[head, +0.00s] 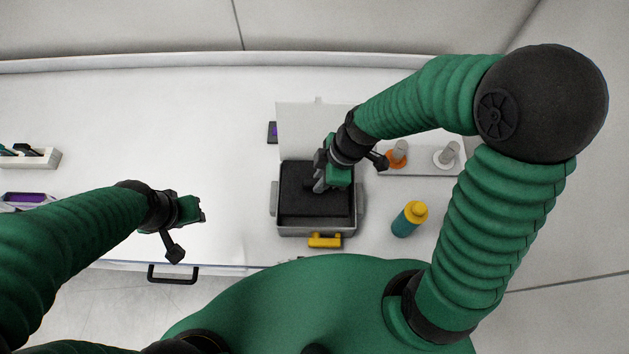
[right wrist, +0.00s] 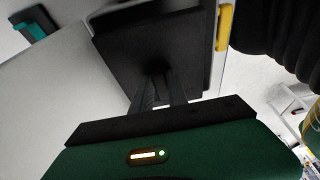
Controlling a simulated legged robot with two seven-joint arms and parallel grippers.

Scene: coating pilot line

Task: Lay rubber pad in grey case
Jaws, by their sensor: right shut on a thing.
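The grey case (head: 318,231) stands open on the white bench, with its pale lid (head: 301,125) raised at the back and a yellow handle (head: 325,240) at the front. The black rubber pad (head: 300,205) lies level across the case opening; I cannot tell whether it touches the case floor. My right gripper (head: 320,185) is shut on the pad from above. In the right wrist view its fingers (right wrist: 158,90) meet the dark pad (right wrist: 135,40), with the yellow handle (right wrist: 224,27) beyond. My left gripper (head: 198,210) is over the bench's front, left of the case, apart from everything; its jaw opening is unclear.
A small dark item (head: 272,132) lies beside the lid. A white rack (head: 38,159) sits far left. The bench between is clear.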

